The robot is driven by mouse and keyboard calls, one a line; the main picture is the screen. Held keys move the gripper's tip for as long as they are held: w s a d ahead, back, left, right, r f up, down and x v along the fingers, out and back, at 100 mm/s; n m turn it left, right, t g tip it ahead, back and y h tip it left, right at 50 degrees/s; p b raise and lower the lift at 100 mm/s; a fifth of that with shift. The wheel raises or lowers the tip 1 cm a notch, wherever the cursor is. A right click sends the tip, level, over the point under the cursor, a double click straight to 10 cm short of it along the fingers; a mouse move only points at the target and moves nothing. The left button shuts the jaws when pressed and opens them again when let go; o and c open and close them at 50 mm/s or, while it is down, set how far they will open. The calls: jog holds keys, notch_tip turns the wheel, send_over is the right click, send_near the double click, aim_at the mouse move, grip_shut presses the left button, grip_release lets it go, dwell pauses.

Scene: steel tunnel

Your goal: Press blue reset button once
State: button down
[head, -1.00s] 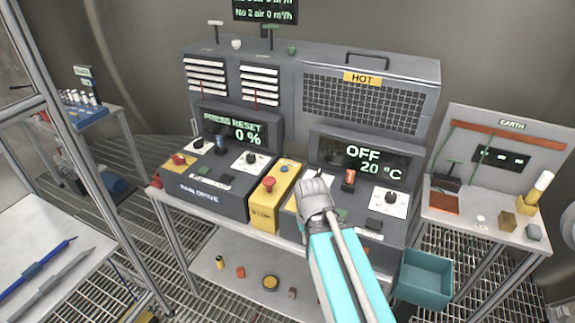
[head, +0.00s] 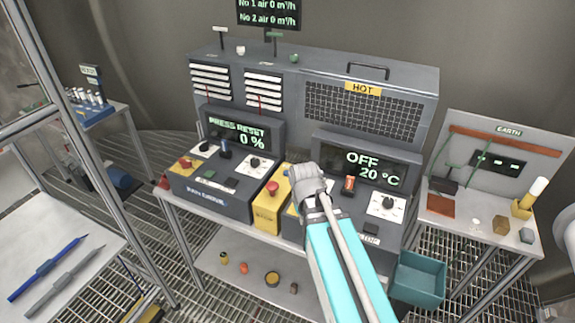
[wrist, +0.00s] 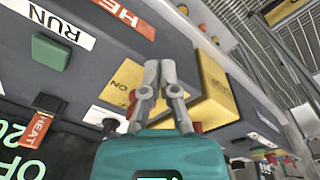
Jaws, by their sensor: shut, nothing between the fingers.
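The yellow stop box (head: 268,212) sits between the two grey consoles, with a red mushroom button (head: 272,187) on its top. The blue reset button is hidden behind my gripper in the head view, and I cannot make it out in the wrist view. My gripper (head: 292,172) is shut and empty over the back right part of the yellow box. In the wrist view my gripper's fingers (wrist: 161,68) are together beside the yellow box (wrist: 217,88); contact cannot be told. The left console's display (head: 236,132) reads PRESS RESET, 0 %.
The right console has a display (head: 362,164) reading OFF, 20 °C, an orange heat switch (head: 349,184) and a dark knob (head: 389,203). A teal bin (head: 418,280) stands at lower right.

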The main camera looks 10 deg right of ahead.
aim_at(285, 173)
jog(key=w+r+n+h, duration=0.1)
jog(key=w+n, duration=0.1)
jog(key=w, duration=0.3)
jog(key=w+r+n+t+h+p, duration=0.1)
jog(key=w+r+n, duration=0.1)
jog(key=w, duration=0.3)
jog(key=w+r+n+t+h+p, duration=0.1)
jog(key=w+r+n+h, duration=0.1)
jog(key=w+n, duration=0.1)
jog(key=shift+w+d, duration=0.35)
jog(key=shift+w, duration=0.55)
jog(key=w+a+r+n+t+h, duration=0.1)
jog(key=w+r+n+t+h, duration=0.1)
jog(key=w+n, duration=0.5)
jog(key=w+r+h, duration=0.1)
jog(key=w+r, duration=0.1)
jog(key=w, duration=0.1)
jog(key=shift+w+a+r+p, duration=0.15)
jog(key=shift+w+a+p, duration=0.2)
jog(key=shift+a+p, duration=0.05)
notch_tip(285, 173, down, 9)
jog(key=b, duration=0.8)
jog(key=shift+r+b, duration=0.15)
jog(key=shift+b, duration=0.2)
jog(key=shift+f, duration=0.2)
jog(key=shift+s+f+b, duration=0.1)
jog(key=shift+f+b, duration=0.2)
jog(key=shift+b, duration=0.2)
